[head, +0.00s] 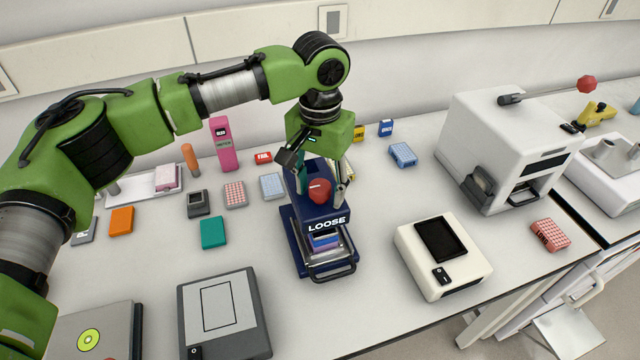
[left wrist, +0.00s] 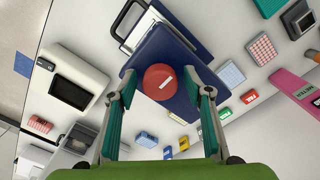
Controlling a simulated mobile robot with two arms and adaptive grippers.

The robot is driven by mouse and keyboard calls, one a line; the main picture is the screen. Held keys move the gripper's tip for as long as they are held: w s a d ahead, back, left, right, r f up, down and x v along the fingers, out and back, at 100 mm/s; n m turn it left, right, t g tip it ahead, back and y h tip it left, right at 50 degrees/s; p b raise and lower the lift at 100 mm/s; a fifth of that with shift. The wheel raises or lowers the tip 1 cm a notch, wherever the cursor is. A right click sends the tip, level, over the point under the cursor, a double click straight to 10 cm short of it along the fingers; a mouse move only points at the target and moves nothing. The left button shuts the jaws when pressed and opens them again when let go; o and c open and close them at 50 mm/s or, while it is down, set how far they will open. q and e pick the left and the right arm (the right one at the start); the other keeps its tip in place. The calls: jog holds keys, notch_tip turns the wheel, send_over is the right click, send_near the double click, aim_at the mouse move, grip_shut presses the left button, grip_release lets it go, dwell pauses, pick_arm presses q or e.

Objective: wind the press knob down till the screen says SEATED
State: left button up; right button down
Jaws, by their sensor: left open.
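The blue press (head: 300,220) stands on the bench in the middle of the head view. Its screen (head: 327,225) reads LOOSE. A round red knob (head: 320,191) with a white mark sits on top of the press. The knob also shows in the left wrist view (left wrist: 161,82), its white mark slanted. My left gripper (head: 322,190) points down over the press. Its fingers are open, one on each side of the knob, with gaps between them and the knob in the left wrist view. My right gripper is not in view.
A white device with a dark screen (head: 445,255) stands right of the press. A grey flat device (head: 222,315) lies front left. A large white machine (head: 510,140) stands at the right. Several small boxes and racks, and a pink meter (head: 222,145), stand behind and left of the press.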

pick_arm(q)
jog(key=c, duration=1.1)
jog(key=shift+r+m+p, duration=0.2)
jog(key=shift+m+p, duration=0.1)
jog(key=shift+p, duration=0.25)
jog(key=m+p, duration=0.2)
jog(key=p, duration=0.1)
jog(key=shift+r, duration=0.1)
jog(key=shift+f+m+p, duration=0.2)
jog(key=shift+m+p, duration=1.35)
jog(key=shift+m, duration=0.05)
jog(key=o, duration=1.1)
